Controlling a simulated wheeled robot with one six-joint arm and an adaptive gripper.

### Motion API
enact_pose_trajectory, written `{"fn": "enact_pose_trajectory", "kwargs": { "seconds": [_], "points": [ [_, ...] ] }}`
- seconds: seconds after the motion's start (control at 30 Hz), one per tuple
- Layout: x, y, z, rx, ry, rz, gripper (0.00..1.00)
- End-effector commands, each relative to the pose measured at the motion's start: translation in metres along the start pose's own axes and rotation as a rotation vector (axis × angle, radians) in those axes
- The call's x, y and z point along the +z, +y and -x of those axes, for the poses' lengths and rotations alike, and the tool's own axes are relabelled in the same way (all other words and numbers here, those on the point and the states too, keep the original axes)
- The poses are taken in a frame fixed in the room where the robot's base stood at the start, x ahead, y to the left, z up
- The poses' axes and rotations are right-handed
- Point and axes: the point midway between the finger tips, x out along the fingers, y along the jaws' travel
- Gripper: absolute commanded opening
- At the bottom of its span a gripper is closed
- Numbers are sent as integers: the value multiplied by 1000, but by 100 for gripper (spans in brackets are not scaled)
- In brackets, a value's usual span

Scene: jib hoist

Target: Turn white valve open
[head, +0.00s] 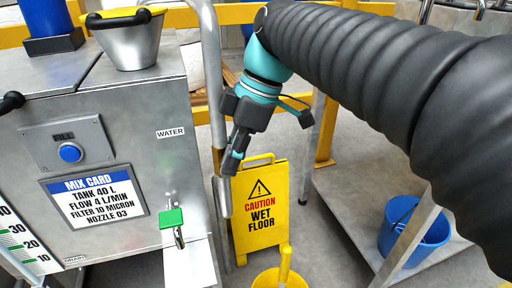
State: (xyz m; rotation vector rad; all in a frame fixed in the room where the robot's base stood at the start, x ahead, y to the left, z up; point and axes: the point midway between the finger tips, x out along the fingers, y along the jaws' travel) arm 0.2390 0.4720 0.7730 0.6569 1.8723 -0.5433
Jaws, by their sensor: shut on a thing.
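My gripper (232,165) points downward beside the vertical grey pipe, just right of the silver machine. It is shut on a narrow pale grey-white piece (225,198) next to that pipe, which looks like the handle of the white valve. The gripper's fingers hide its upper part, and its exact angle is hard to tell. A separate tap with a green handle (172,218) sits on the machine's front, below the WATER label, apart from my gripper.
The pipe (211,75) runs upward close to my gripper. A yellow wet-floor sign (262,212) stands just behind and right of the gripper. A yellow bucket (279,278) is at the bottom. A blue bucket (418,240) sits on a low platform at right.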

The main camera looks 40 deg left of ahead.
Motion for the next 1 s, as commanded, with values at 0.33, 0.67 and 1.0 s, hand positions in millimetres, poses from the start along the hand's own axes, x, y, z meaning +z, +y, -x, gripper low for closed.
{"fn": "enact_pose_trajectory", "kwargs": {
  "seconds": [0.33,0.67,1.0],
  "points": [
    [2,0,-1,-5,1,-4,27],
    [3,1,26,0,2,-6,27],
    [0,0,69,-5,2,-3,27]
  ]
}}
